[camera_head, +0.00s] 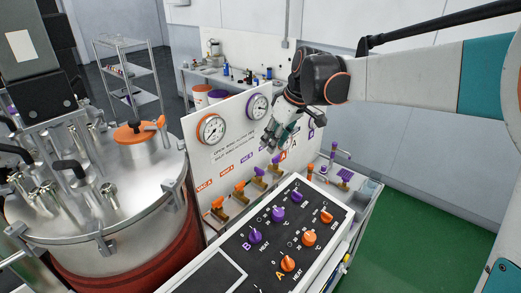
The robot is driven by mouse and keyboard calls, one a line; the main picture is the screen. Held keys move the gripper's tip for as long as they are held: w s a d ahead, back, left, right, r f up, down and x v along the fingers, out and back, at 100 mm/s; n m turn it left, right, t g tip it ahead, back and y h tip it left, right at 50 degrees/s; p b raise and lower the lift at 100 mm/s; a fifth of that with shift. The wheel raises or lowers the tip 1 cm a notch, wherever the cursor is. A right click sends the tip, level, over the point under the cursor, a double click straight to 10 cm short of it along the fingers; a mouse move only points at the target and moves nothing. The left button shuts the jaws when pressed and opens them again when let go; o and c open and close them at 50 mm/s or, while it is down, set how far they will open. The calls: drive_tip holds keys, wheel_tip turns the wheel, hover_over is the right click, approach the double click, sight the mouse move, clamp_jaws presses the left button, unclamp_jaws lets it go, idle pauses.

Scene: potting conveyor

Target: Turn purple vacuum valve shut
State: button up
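A row of small brass valves with coloured handles stands at the foot of the white gauge panel (195,140). Two handles are orange, the nearer one (217,203) and the one beside it (239,188). Farther along are two purple handles, the first (259,171) and the second (275,161). My gripper (272,144) points down just above the far, purple end of the row, apparently apart from the handles. Its finger opening is not clear at this size.
A black control panel (254,267) with purple and orange knobs lies in front of the valves. A large steel vessel (115,225) stands left. Purple fittings (343,177) stand right of the valves. Green floor (410,245) is clear at right.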

sight(260, 169)
drive_tip(key=b+x, duration=0.1)
drive_tip(key=x, duration=1.2)
drive_tip(key=shift+f+b, duration=0.3)
drive_tip(key=shift+b, duration=0.05)
drive_tip(key=shift+c, duration=0.5)
drive_tip(key=shift+s+d, duration=0.1)
clamp_jaws()
